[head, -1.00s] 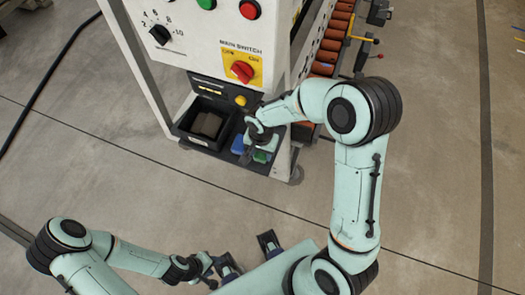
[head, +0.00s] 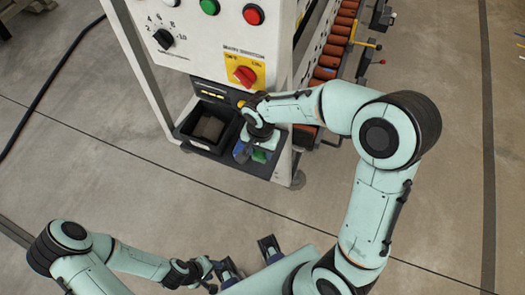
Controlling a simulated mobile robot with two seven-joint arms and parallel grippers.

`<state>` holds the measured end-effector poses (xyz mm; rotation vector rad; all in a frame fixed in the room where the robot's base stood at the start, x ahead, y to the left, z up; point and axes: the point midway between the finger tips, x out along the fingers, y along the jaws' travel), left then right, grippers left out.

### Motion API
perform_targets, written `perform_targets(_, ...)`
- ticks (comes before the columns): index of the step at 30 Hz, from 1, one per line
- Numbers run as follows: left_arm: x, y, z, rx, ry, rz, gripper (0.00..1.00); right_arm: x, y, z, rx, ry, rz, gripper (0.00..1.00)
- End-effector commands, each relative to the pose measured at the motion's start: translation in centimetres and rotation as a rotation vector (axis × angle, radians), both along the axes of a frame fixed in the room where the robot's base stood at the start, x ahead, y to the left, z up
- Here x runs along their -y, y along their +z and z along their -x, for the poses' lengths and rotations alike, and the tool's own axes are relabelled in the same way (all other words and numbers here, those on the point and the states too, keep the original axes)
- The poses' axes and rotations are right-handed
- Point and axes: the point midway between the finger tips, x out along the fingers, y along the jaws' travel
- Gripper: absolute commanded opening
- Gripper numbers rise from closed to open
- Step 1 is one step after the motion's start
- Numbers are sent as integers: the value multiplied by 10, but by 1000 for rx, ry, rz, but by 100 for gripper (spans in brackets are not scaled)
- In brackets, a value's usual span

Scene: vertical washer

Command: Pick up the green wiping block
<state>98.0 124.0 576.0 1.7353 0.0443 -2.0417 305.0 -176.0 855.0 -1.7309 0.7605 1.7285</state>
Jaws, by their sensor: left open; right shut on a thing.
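The green wiping block (head: 259,156) is in the shelf compartment at the foot of the white machine. Only a small part of it shows beneath my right gripper. My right gripper (head: 256,149) points down into this compartment and is shut on the green block; my own wrist hides most of the fingers and the contact. My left gripper (head: 248,260) is open and empty at the bottom of the view, well away from the machine.
A blue block (head: 240,150) sits just left of the green one. A black bin (head: 190,128) with a brown thing in it stands further left on the shelf. The white machine panel (head: 200,45) with knobs and buttons rises behind. The floor in front is clear.

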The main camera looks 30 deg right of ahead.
Motion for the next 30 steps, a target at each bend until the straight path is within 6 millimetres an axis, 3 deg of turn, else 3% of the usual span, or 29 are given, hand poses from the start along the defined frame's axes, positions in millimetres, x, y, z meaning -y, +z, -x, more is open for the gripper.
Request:
perform_targets(12, 0, -25, 9, -11, 0, 1, 43, -87, -5, 75, -1, 11, 0, 17)
perform_targets(18, 0, -32, 11, -13, 0, 0, 43, -120, -4, 104, -2, 7, 1, 17)
perform_targets(24, 0, -34, 11, -13, 0, 0, 43, -136, -3, 117, -3, 3, 1, 17)
perform_targets(30, 0, -35, 11, -14, 0, 1, 43, -140, -3, 120, -2, 1, 1, 17)
